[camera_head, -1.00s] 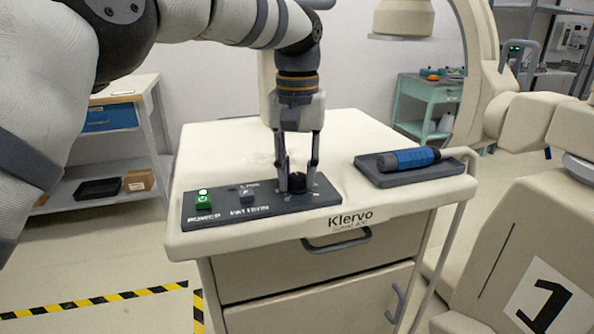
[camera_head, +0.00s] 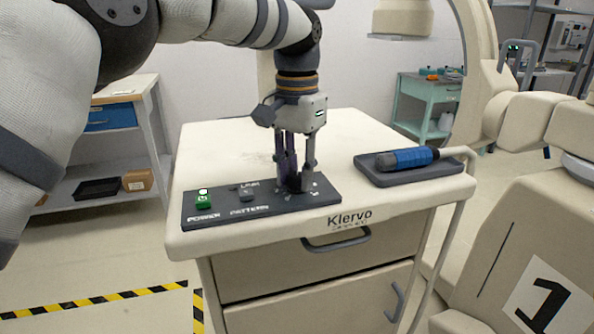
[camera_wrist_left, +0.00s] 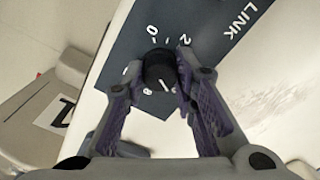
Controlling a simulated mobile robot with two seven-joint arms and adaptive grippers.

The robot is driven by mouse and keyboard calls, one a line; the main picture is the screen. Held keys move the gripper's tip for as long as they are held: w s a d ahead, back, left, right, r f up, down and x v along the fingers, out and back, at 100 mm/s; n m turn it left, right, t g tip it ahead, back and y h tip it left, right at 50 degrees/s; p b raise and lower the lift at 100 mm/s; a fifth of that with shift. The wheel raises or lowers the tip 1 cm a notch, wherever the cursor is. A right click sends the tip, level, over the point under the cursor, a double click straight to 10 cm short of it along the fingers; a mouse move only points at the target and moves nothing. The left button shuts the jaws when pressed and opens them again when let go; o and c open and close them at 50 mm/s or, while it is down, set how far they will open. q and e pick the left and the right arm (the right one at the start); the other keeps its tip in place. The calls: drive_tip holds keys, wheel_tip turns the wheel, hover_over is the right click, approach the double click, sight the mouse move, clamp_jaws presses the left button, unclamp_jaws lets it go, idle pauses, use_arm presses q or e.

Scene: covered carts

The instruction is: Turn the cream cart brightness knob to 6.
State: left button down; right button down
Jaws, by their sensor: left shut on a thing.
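The cream cart (camera_head: 345,170) has a black control panel (camera_head: 225,212) along its front left edge. The dark brightness knob (camera_wrist_left: 160,70) stands at the panel's right end. My left gripper (camera_head: 295,185) points down and is shut on the knob, one finger on each side. In the left wrist view, the fingers of my left gripper (camera_wrist_left: 160,78) flank the knob. The knob's white mark points to the lower right there. The digits 0 and 2 are above the knob; other digits to the left and below are hard to read, and a finger covers part of the dial.
The panel also carries a lit green power button (camera_head: 203,195) and a pattern knob (camera_head: 246,194). A grey tray (camera_head: 365,172) with a blue-handled tool (camera_head: 405,158) lies to the right. A cream block marked 1 (camera_head: 530,240) stands at the front right.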

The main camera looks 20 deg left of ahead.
sight(297, 175)
use_arm(q)
drive_tip(key=shift+s+f, duration=0.1)
drive_tip(key=shift+f, duration=0.15)
drive_tip(key=c, duration=1.3)
unclamp_jaws()
drive_tip(key=shift+r, duration=0.1)
wheel_tip(297, 175, up, 8)
drive_tip(key=shift+f, duration=0.25)
